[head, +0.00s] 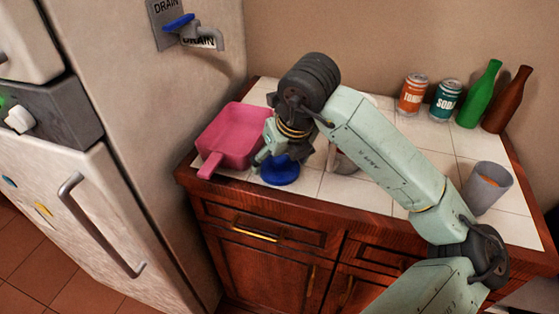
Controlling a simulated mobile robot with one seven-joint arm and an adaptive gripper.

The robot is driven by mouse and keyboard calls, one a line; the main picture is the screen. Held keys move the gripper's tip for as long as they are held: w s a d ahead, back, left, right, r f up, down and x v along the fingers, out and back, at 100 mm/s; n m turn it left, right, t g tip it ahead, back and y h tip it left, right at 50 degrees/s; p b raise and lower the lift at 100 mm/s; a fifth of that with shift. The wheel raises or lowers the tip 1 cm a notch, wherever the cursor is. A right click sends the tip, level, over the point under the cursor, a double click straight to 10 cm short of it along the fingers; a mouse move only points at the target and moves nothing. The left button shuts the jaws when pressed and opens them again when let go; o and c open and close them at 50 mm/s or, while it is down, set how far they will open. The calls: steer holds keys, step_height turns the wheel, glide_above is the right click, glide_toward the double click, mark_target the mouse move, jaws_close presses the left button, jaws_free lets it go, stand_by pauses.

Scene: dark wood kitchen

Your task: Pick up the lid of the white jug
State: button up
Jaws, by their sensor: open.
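My gripper (262,157) is at the left part of the counter, pointing down, open, with its far side hidden by the wrist. A round blue thing (281,173) is just below and to the right of it on the white tiles. Whether this is the jug's lid, and whether the gripper touches it, I cannot tell. A pale thing (343,163), perhaps the white jug, shows only in part behind my arm. No lid can be made out on it.
A pink pan (230,137) lies left of my gripper. A grey cup (485,188) stands near the right edge. A fridge is at left.

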steer(key=shift+f, duration=0.2)
steer(key=c, duration=0.5)
steer(key=shift+w+r, duration=0.1)
steer(key=shift+c, duration=0.2)
